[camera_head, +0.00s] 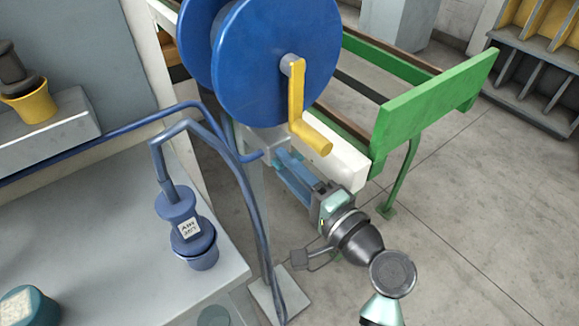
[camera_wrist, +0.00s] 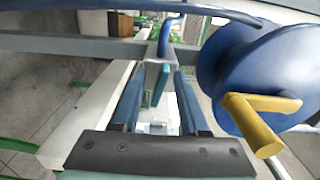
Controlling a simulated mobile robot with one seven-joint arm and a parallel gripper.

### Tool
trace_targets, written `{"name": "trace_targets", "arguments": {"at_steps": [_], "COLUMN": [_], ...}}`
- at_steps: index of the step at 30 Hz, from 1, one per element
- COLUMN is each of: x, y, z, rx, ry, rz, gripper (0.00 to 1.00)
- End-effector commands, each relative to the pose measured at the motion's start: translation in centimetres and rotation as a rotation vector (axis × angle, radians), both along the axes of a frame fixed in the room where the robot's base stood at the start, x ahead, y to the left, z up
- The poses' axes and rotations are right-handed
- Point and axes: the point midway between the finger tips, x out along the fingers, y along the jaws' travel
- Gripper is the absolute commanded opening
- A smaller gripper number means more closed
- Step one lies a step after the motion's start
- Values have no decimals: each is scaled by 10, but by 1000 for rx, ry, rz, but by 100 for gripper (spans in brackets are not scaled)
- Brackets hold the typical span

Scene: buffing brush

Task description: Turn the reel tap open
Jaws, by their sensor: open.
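The reel tap's flat teal lever (camera_wrist: 161,84) shows in the wrist view, just below a grey block on a post, with a blue pipe (camera_wrist: 167,36) above it. My gripper (camera_wrist: 158,74) is open, with one blue finger on each side of the lever. Gaps show between lever and fingers, so I see no grip on it. In the head view my gripper (camera_head: 277,160) reaches up-left to the post under the big blue reel (camera_head: 277,60). The lever cannot be made out there, as the fingers and post crowd it.
A yellow crank (camera_head: 297,105) hangs from the reel close above my gripper; it also shows in the wrist view (camera_wrist: 258,120). A white box (camera_head: 340,162) and green frame (camera_head: 430,100) stand to the right. A bench (camera_head: 100,240) with a blue labelled holder (camera_head: 185,225) is left.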

Motion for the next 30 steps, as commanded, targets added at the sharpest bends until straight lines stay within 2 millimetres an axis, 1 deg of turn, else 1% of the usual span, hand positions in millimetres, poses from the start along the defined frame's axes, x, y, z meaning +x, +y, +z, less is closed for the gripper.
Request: {"name": "trace_targets", "arguments": {"at_steps": [5,15,18,24,30], "x": [-14,-73,-87,-103,-105], "y": [-10,-54,-64,-76,-77], "z": [-1,0,0,0,0], "rx": [0,0,-1,-1,-1], "ry": [2,1,1,0,-1], "rz": [-2,-7,-7,-5,-4], "gripper": [44,44,44,44,44]}}
